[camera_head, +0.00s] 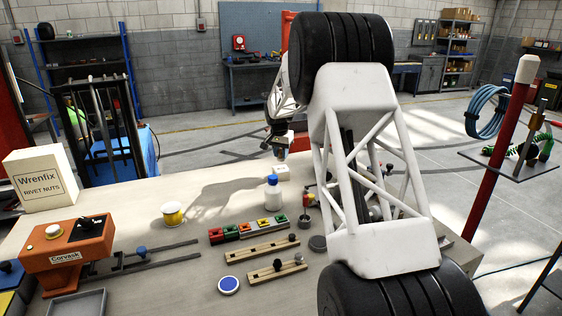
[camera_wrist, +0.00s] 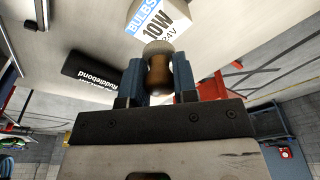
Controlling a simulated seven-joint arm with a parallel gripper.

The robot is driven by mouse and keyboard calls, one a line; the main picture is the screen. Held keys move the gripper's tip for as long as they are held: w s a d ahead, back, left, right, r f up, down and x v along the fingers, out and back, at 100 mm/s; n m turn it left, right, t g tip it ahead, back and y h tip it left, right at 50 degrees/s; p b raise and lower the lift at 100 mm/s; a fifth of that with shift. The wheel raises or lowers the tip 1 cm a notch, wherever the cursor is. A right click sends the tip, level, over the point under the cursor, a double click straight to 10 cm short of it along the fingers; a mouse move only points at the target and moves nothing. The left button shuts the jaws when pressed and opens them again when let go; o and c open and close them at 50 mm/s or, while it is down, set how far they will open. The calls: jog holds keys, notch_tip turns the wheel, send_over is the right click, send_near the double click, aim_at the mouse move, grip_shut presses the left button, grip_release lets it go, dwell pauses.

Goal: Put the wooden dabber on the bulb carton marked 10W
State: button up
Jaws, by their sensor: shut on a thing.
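My gripper (camera_wrist: 158,78) is shut on the wooden dabber (camera_wrist: 158,72), with a blue finger on each side. The dabber has a brown waisted body and a paler end. The white bulb carton (camera_wrist: 165,22), marked BULBS 10W 24V, is just beyond the dabber in the wrist view. The dabber's pale end overlaps the carton's near edge there; I cannot tell whether they touch. In the head view, my gripper (camera_head: 280,150) hangs just above a small white box (camera_head: 281,173), which seems to be this carton. The dabber is not clear there.
A black Ruddlebond pack (camera_wrist: 103,73) lies left of the carton in the wrist view. On the bench, a blue-capped white bottle (camera_head: 272,195), a yellow-and-white spool (camera_head: 173,214) and a row of coloured blocks (camera_head: 248,229) stand nearer.

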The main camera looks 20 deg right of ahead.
aim_at(281, 155)
jog(key=shift+f, duration=1.75)
jog(key=shift+f, duration=0.15)
jog(key=o, duration=0.9)
notch_tip(281, 155, up, 12)
jog(key=s+a, duration=0.1)
jog(key=shift+s, duration=0.15)
jog(key=shift+a, duration=0.1)
